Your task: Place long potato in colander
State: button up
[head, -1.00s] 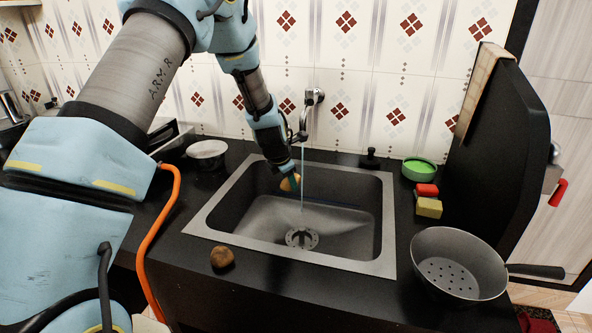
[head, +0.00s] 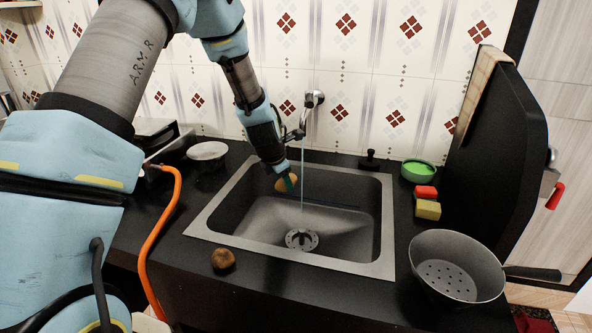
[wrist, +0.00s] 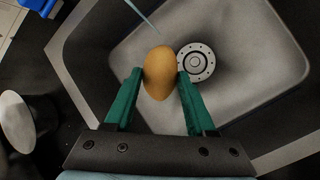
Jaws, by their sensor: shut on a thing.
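My gripper (wrist: 159,90) is shut on a smooth yellow-brown potato (wrist: 159,72), which sits between the two green fingers in the wrist view. In the head view the held potato (head: 287,183) is inside the left back part of the sink, beside the thin water stream and partly hidden by a finger. A second, rounder brown potato (head: 223,259) lies on the black counter at the sink's front left edge. The grey colander (head: 457,264), a deep pan with holes and a dark handle, stands on the counter right of the sink and looks empty.
The sink (head: 340,262) has a raised metal rim. Water runs from the wall tap (head: 313,100). A green bowl (head: 418,171), a red block (head: 426,192) and a yellow sponge (head: 428,209) stand behind the colander. A pale bowl (head: 207,151) is at the back left.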

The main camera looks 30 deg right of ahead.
aim_at(453, 280)
jog(key=k+j, duration=0.2)
jog(key=j, duration=0.15)
jog(key=k+j, duration=0.25)
jog(key=j, duration=0.15)
jog(key=k+j, duration=0.2)
jog(key=j, duration=0.15)
